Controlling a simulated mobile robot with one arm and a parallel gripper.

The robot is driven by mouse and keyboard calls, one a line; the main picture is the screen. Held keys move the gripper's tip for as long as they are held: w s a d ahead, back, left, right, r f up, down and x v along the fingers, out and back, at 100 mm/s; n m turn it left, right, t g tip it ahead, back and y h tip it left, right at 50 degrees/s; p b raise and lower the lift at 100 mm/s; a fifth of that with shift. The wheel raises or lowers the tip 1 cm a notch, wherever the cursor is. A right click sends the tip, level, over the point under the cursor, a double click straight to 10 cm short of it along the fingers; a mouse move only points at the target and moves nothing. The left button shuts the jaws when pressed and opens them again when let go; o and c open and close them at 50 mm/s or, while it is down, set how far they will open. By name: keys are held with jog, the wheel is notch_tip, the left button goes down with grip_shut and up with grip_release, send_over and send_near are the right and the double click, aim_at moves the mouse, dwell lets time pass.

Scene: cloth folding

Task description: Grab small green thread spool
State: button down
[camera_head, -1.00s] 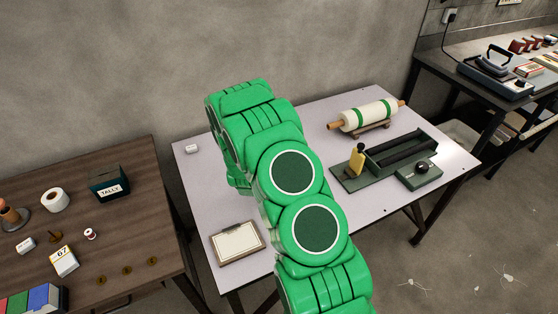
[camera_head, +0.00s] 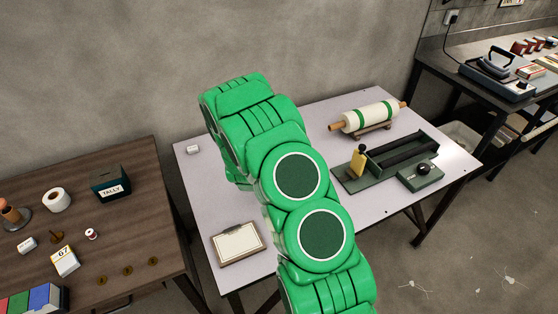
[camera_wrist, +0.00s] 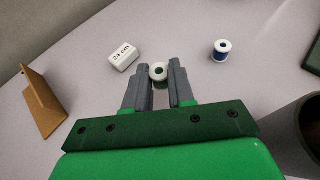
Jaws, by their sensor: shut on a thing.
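The small green thread spool (camera_wrist: 159,71) shows in the wrist view as a white-rimmed end with a green centre. My gripper (camera_wrist: 160,84) has its two grey fingers on either side of it, shut on it near the fingertips. The spool appears low over or on the pale table (camera_wrist: 90,80); I cannot tell whether it touches the surface. In the head view my green arm hides the gripper and the spool.
A white "24 cm" block (camera_wrist: 122,56) lies just left of the spool, and a blue spool (camera_wrist: 221,50) stands to the right. A brown stand (camera_wrist: 42,102) is at far left and a dark round container (camera_wrist: 302,135) at right. The head view shows a framed card (camera_head: 238,244).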

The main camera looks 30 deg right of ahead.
notch_tip(320, 180, up, 7)
dwell(0.5)
